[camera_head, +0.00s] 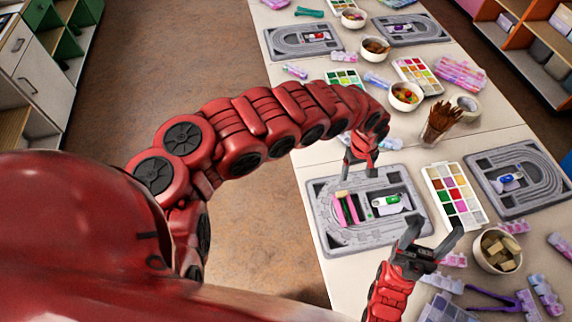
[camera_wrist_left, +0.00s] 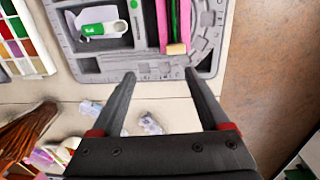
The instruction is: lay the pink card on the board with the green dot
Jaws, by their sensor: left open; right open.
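A grey bead board (camera_head: 325,238) lies on the table in front of me; its edge also shows in the left wrist view (camera_wrist_left: 105,72). A pink piece (camera_head: 345,208) with a dark green strip lies in it, a tan block at one end; the wrist view shows two pink strips (camera_wrist_left: 164,25). I cannot tell if this is the pink card. My right gripper (camera_head: 434,232) is open and empty by the board's near right corner.
A white and green item (camera_head: 391,203) lies in the board. A paint palette (camera_head: 453,194), another grey board (camera_head: 532,207) and a bowl of tan blocks (camera_head: 498,250) are to the right. A cup of brown sticks (camera_head: 438,128) stands behind. Bare table is narrow between them.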

